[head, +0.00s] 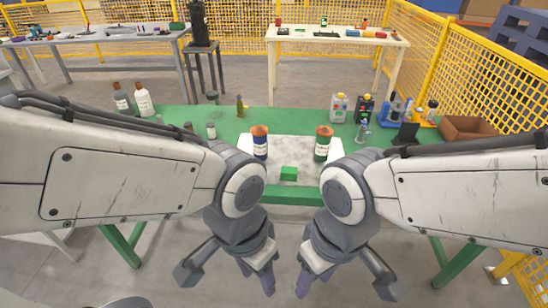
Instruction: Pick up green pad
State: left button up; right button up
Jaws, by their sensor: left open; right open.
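The green pad (289,173) is a small bright green block. It lies on a pale grey plate (285,147) near the front edge of the green table (291,192), between my two arms in the head view. My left gripper (228,278) is open and empty, low in front of the table edge and to the left of the pad. My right gripper (343,285) is open and empty, low in front of the table edge and to the right of the pad. Both grippers are apart from the pad.
An orange-capped blue bottle (260,144) and an orange-capped green bottle (323,144) stand on the plate behind the pad. White bottles (144,100), small canisters (339,107) and a brown box (465,131) stand farther out. Yellow mesh fencing (440,60) bounds the right.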

aim_at(288, 173)
jog(key=k, duration=0.5)
jog(key=z, duration=1.15)
jog(key=i, duration=0.9)
jog(key=u, duration=0.5)
jog(key=i, duration=0.6)
jog(key=u, duration=0.7)
